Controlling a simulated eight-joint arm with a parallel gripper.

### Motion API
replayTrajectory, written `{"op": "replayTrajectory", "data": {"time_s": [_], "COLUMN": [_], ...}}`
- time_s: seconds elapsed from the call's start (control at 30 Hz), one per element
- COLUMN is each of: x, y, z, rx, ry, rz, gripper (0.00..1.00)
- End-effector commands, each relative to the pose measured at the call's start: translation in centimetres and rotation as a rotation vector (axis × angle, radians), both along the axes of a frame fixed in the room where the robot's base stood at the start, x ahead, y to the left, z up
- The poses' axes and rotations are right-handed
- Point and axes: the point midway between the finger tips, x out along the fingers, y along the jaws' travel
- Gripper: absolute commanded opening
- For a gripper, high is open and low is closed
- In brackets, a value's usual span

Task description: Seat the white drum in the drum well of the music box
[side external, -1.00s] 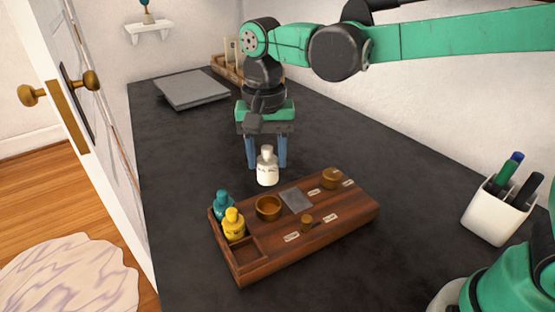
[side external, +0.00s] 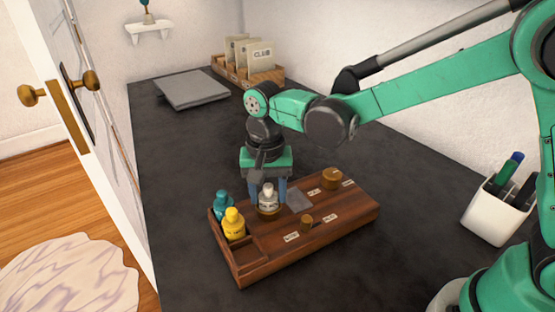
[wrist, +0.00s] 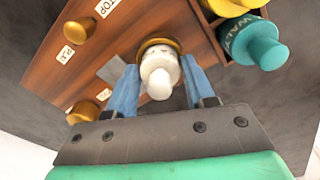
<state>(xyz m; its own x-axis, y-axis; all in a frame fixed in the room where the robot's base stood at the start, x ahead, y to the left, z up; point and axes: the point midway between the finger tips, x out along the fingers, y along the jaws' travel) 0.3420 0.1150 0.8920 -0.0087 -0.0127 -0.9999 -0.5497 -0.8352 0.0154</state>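The white drum (side external: 268,199), a small bottle with a narrow neck, stands upright at the round brass well (side external: 267,214) of the wooden music box (side external: 340,219). Its lower end is inside or just over the ring; how deep it sits is hidden. In the wrist view the drum (wrist: 159,72) lies in line with the brass rim (wrist: 158,43). My gripper (side external: 269,190) points down, with its blue fingers on either side of the drum, and appears shut on it. In the wrist view my gripper (wrist: 161,75) has both fingertips close against the drum's sides.
A teal bottle (side external: 222,204) and a yellow bottle (side external: 233,226) stand in the box's left tray, close to the well. Brass knobs (side external: 332,179) and a grey plate (side external: 299,200) are on the box top.

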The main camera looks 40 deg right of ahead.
Motion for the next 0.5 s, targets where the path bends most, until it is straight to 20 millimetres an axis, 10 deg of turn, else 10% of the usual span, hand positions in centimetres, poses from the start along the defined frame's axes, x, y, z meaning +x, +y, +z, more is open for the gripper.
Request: {"op": "replayTrajectory", "data": {"time_s": [0.5], "x": [-0.01], "y": [0.01], "z": [0.84], "rx": [0.0], "ry": [0.0], "rz": [0.0], "gripper": [0.76]}}
